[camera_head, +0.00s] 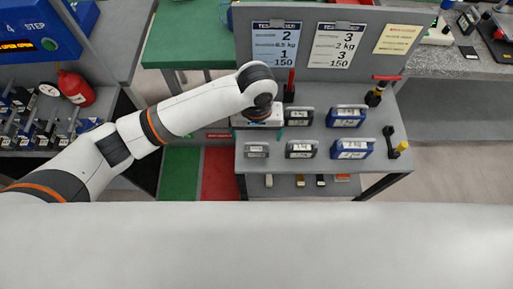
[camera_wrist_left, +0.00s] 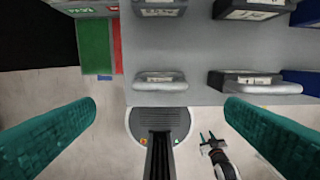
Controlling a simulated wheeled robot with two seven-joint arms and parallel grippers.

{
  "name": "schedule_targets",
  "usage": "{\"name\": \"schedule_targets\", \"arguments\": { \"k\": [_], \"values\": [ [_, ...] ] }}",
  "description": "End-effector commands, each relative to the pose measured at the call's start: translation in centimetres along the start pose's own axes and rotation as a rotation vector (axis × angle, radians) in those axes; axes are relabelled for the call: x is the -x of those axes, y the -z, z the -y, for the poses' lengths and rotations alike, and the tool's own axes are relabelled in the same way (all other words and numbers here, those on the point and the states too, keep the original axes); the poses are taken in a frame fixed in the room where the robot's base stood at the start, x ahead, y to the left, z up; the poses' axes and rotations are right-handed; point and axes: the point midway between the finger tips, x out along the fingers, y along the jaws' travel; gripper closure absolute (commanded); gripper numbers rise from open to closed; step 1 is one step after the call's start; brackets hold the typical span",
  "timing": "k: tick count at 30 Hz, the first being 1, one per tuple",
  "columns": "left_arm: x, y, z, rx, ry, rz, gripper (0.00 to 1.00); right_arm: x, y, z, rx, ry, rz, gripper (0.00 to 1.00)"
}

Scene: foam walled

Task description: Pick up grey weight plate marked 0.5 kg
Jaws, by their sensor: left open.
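Two small grey weight plates with white labels lie on the grey table. The nearer grey plate (camera_head: 256,150) is at the table's left front in the head view, and it also shows in the left wrist view (camera_wrist_left: 160,78). A farther grey plate (camera_wrist_left: 160,9) is at the top of the wrist view; in the head view my arm mostly covers that spot. I cannot read which is marked 0.5 kg. My left gripper (camera_wrist_left: 160,108) is open and empty, its teal fingers spread above the table's front area. My right gripper (camera_wrist_left: 208,140) seems to show small and low in the wrist view.
Darker plates (camera_head: 301,149) and blue plates (camera_head: 352,149) stand to the right on the table (camera_head: 222,142). An upright panel with signs (camera_head: 276,44) rises behind. Handled tools (camera_head: 390,143) stand at the right. Bare table lies between the plates.

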Motion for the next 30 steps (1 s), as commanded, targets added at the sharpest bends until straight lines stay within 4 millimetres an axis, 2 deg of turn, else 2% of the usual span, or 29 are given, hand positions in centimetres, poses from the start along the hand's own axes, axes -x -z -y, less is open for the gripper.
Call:
{"name": "schedule_targets", "arguments": {
  "k": [9, 17, 25, 30],
  "values": [
    [-5.1, -0.1, -0.1, 0.003, -0.005, -0.002, 0.06, 1.0, -0.1, 0.0, 0.000, 0.000, 0.000, 0.64],
    [-7.0, -0.2, -0.1, 0.003, -0.004, 0.000, 0.06, 1.5, -0.2, -0.1, -0.001, -0.001, 0.000, 0.64],
    [-10.7, -0.7, -0.1, 0.002, -0.003, -0.001, 0.06, 2.4, -0.2, -0.2, -0.001, -0.003, 0.000, 0.64],
    [-11.5, -0.7, -0.1, 0.001, -0.001, 0.001, 0.06, 2.4, -0.2, -0.2, -0.002, -0.003, 0.000, 0.64]
  ]
}}
